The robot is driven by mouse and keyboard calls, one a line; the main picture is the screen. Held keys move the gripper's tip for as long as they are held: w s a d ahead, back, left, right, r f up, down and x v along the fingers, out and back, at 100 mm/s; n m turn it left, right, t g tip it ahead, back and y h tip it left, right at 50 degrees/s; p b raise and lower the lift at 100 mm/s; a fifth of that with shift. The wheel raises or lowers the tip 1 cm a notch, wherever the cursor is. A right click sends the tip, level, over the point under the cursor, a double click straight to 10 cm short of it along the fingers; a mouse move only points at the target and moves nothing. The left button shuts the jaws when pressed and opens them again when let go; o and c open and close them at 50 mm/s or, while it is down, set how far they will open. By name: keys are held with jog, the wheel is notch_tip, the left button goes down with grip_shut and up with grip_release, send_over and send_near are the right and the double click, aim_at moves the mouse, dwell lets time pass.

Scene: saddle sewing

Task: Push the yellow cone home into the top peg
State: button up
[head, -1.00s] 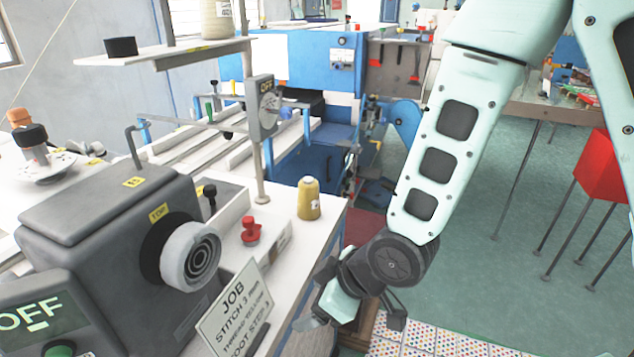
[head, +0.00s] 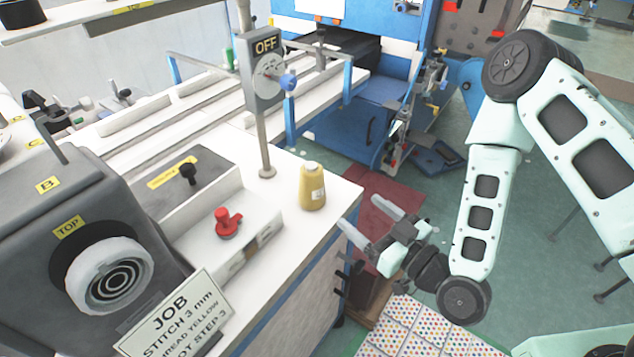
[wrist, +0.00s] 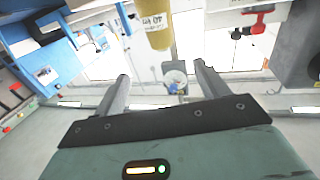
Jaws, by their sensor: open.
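The yellow cone (head: 312,188) stands upright near the right edge of the white table. My gripper (head: 366,220) is open and empty, to the right of the cone and apart from it, with its fingers pointing towards the table side. In the wrist view my gripper (wrist: 160,74) has its fingers spread, and the yellow cone (wrist: 153,27) shows upside down beyond them, cut by the upper edge. A yellow TOP label (head: 70,226) sits above a round, ringed fitting (head: 110,272) on the grey machine. Another label is on a shelf at the upper left. I cannot make out a peg at either.
A grey post with an OFF dial (head: 268,75) stands behind the cone. A red knob (head: 227,222) and a JOB sign (head: 178,322) are to its left. A blue machine (head: 355,115) stands behind. Floor space lies to the right of the table (head: 285,262).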

aim_at(319, 180)
jog(key=b+x, duration=0.2)
jog(key=x, duration=0.8)
jog(key=shift+w+a, duration=0.25)
jog(key=shift+a, duration=0.05)
jog(key=shift+p+x, duration=1.1)
jog(key=shift+x, duration=1.8)
jog(key=shift+f, duration=0.1)
jog(key=c, duration=1.1)
